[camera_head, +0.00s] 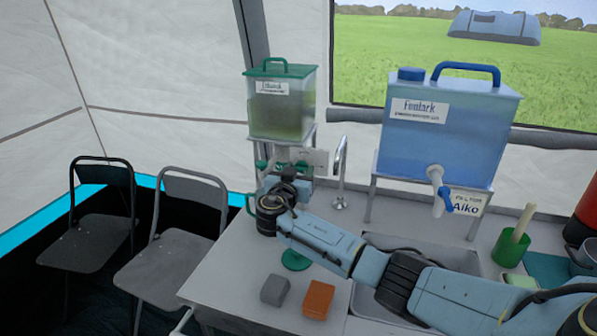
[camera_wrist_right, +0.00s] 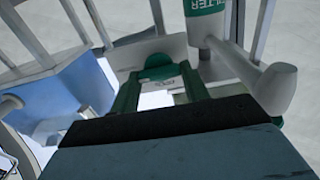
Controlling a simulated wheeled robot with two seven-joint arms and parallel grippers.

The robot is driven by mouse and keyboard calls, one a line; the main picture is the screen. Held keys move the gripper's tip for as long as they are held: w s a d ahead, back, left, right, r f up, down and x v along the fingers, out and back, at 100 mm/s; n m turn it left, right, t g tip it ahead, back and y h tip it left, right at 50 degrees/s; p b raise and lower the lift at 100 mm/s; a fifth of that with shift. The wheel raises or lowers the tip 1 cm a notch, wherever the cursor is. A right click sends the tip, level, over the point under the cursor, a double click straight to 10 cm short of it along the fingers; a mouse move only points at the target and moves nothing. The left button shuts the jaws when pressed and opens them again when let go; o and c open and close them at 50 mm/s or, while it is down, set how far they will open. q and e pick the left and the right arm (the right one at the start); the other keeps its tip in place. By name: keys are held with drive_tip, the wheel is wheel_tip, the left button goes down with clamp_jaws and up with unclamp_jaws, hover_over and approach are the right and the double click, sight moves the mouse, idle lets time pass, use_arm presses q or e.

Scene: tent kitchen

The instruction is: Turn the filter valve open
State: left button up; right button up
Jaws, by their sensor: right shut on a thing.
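The green-lidded tank (camera_head: 282,105) stands on a stand at the back of the counter, with a white spigot and green valve parts (camera_head: 262,165) under it. My right gripper (camera_head: 284,168) is raised under this tank, at the valve. The right wrist view shows the gripper (camera_wrist_right: 158,82) shut on a green part that looks like the valve handle (camera_wrist_right: 158,70). A white spigot-like cylinder (camera_wrist_right: 275,90) is beside it on the right. My wrist hides part of the valve in the head view, so the handle's angle is unclear. My left gripper is out of view.
A metal tap (camera_head: 340,175) stands between the tanks. A grey sponge-like block (camera_head: 275,290) and an orange block (camera_head: 318,299) lie in front.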

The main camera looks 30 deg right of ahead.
use_arm(q)
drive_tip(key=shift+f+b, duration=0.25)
drive_tip(key=shift+b, duration=0.05)
use_arm(e)
drive_tip(key=shift+n, duration=0.3)
drive_tip(key=shift+f+n+b, duration=0.1)
drive_tip(key=shift+n+b, duration=0.35)
drive_tip(key=shift+n, duration=2.35)
use_arm(q)
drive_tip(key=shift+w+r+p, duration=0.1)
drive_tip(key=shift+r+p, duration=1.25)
drive_tip(key=shift+p, duration=0.5)
use_arm(e)
drive_tip(key=shift+w+a+f+n, duration=0.1)
drive_tip(key=shift+w+n, duration=0.05)
drive_tip(key=shift+n, duration=5.65)
